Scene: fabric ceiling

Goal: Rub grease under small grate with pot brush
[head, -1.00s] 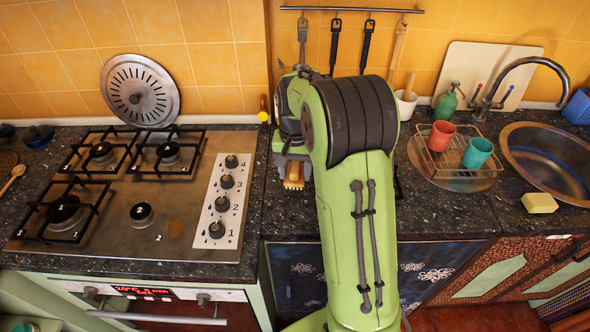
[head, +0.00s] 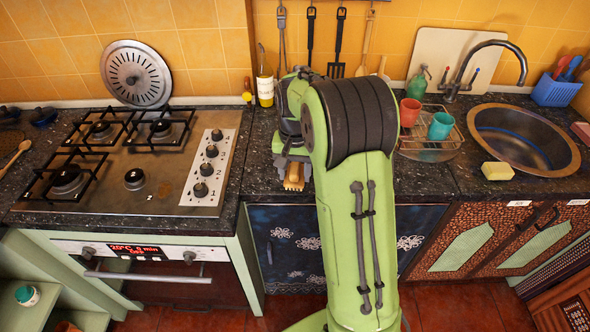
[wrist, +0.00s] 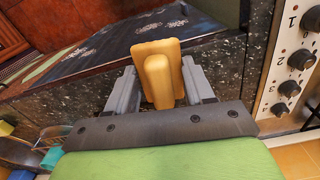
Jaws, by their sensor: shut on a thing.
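My gripper (head: 292,160) is shut on the pot brush, with its fingers on either side of it. The brush (wrist: 162,75) is a yellow-tan block with a rounded knob in the wrist view. In the head view a small tan part of the brush (head: 294,178) shows below my gripper, near the counter's front edge; contact with the counter is unclear. The stove (head: 150,200) is to the left. A brown grease spot (head: 165,189) lies on its bare metal, right of the uncovered front burner (head: 134,179). Black grates (head: 62,160) cover the other burners.
Stove knobs (head: 207,169) stand between the burners and my gripper. A round slotted metal disc (head: 136,74) leans on the wall, with a bottle (head: 265,78) to its right. A cup rack (head: 428,148) and sink (head: 525,165) are to the right.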

